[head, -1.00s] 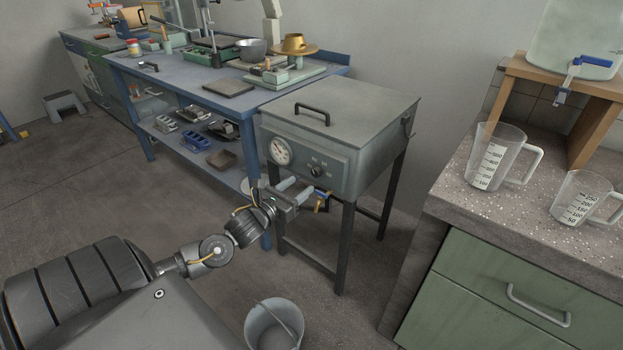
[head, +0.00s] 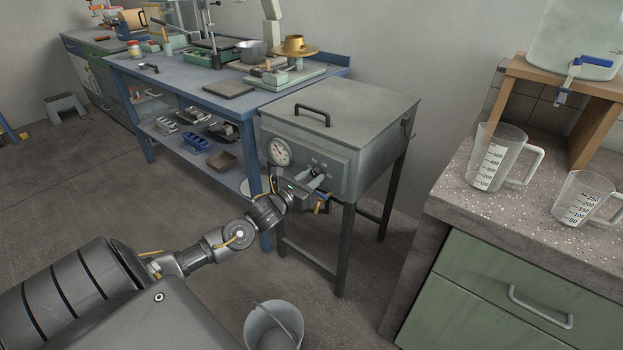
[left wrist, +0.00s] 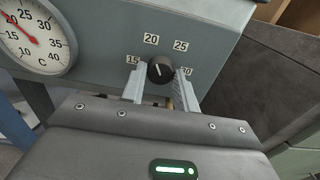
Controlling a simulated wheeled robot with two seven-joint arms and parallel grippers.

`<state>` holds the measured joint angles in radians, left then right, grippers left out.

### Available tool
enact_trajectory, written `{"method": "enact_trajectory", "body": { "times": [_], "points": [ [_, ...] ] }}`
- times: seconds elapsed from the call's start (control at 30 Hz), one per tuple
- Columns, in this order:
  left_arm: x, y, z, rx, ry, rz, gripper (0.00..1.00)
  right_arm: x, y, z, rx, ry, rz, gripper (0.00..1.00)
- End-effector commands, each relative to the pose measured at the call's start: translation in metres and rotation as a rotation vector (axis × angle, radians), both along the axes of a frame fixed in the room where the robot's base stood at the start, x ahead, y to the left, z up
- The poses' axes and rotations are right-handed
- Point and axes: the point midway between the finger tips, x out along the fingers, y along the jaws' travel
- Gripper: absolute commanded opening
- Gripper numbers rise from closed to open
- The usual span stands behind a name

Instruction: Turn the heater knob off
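The heater (head: 345,125) is a grey-green metal box on dark legs with a lidded top. A round dial gauge (head: 281,152) is on its front panel; the gauge also shows in the left wrist view (left wrist: 32,38). The black heater knob (left wrist: 160,69) has a white pointer line and number labels 15, 20, 25 and 30 around it. My left gripper (left wrist: 160,78) is open, with one finger on each side of the knob. A gap shows beside the knob; contact is not clear. In the head view my left gripper (head: 313,183) hides most of the knob. My right gripper is not in view.
A brass tap (head: 321,205) hangs under the heater front. A bucket (head: 273,326) stands on the floor. A blue workbench (head: 185,85) adjoins the heater at left, and a counter (head: 455,195) with measuring jugs stands at right.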

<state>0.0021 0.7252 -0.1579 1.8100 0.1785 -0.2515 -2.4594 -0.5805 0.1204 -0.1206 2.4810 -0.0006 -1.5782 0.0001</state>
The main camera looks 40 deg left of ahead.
Motion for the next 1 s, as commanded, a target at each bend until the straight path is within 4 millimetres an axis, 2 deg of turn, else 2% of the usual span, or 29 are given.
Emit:
{"method": "enact_trajectory", "body": {
  "times": [0.03,0.1,0.13,0.43,0.67,1.0],
  "points": [
    [0.000,0.000,0.000,0.000,0.000,0.000,0.18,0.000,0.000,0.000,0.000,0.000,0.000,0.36],
    [0.000,0.000,0.000,0.000,0.000,0.000,0.08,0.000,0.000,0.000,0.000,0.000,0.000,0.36],
    [0.000,-0.003,0.000,-0.001,0.000,-0.001,0.07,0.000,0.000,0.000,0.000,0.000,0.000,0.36],
    [0.000,-0.001,0.001,-0.050,0.000,-0.002,0.07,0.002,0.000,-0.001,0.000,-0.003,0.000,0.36],
    [0.000,-0.001,0.002,-0.196,-0.002,-0.001,0.07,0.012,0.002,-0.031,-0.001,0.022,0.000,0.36],
    [0.000,-0.001,0.003,-0.514,-0.009,0.000,0.07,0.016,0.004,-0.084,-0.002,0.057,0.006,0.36]
  ]
}}
